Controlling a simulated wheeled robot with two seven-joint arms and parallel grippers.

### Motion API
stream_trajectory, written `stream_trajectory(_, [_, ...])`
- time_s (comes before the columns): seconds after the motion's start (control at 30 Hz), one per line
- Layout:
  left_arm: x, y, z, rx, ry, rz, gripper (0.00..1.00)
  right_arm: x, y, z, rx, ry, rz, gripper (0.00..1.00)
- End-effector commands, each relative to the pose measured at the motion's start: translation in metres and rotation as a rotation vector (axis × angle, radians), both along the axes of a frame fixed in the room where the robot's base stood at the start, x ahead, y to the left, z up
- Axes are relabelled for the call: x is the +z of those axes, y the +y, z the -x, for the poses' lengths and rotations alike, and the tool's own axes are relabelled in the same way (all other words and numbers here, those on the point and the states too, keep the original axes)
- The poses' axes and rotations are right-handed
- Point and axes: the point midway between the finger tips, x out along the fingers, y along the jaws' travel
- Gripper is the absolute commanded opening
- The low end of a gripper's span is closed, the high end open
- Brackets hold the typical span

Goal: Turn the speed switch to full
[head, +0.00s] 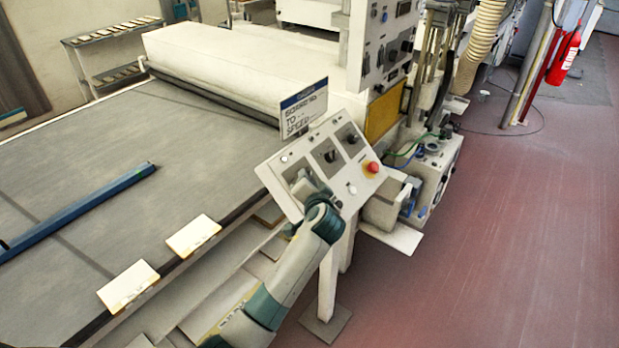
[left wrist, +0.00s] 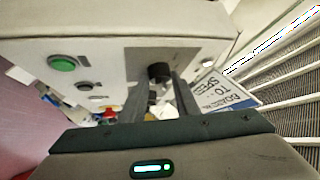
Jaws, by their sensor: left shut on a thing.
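The sloped control panel (head: 268,178) stands on a white post beside the conveyor. It has dark plates with black switches and a red mushroom button (head: 373,167). My left gripper (head: 309,194) is at the panel's lower left plate and hides most of that switch. In the left wrist view, its two fingers (left wrist: 167,92) are closed on a black knob (left wrist: 158,70) on a dark plate. This knob looks like the speed switch, but its label and exact setting cannot be read. My right gripper is out of view.
A sign (head: 304,108) ending in "to speed" stands behind the panel. A green button (left wrist: 62,63) is near the knob's plate. Boards (head: 193,236) and a blue bar (head: 90,208) lie on the conveyor. The red floor (head: 500,240) at right is clear.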

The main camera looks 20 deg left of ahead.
Motion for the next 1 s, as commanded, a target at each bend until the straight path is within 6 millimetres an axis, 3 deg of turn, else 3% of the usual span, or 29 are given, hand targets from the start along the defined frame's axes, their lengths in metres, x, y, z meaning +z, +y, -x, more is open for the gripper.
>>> stream_trajectory(0.3, [0.001,0.001,-0.001,-0.001,0.0,-0.005,0.06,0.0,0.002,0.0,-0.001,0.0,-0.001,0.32])
stream_trajectory(0.33, [0.001,0.001,-0.001,-0.001,0.0,-0.005,0.31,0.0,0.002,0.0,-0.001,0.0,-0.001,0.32])
stream_trajectory(0.4, [0.001,0.001,-0.001,0.0,-0.001,-0.004,0.47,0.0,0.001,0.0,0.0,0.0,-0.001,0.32])
stream_trajectory(0.77, [0.0,0.0,0.001,-0.001,0.001,-0.002,0.47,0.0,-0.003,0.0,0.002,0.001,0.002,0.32])
stream_trajectory(1.0, [0.005,-0.008,0.014,-0.003,0.0,0.0,0.47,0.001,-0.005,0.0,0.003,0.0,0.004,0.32])
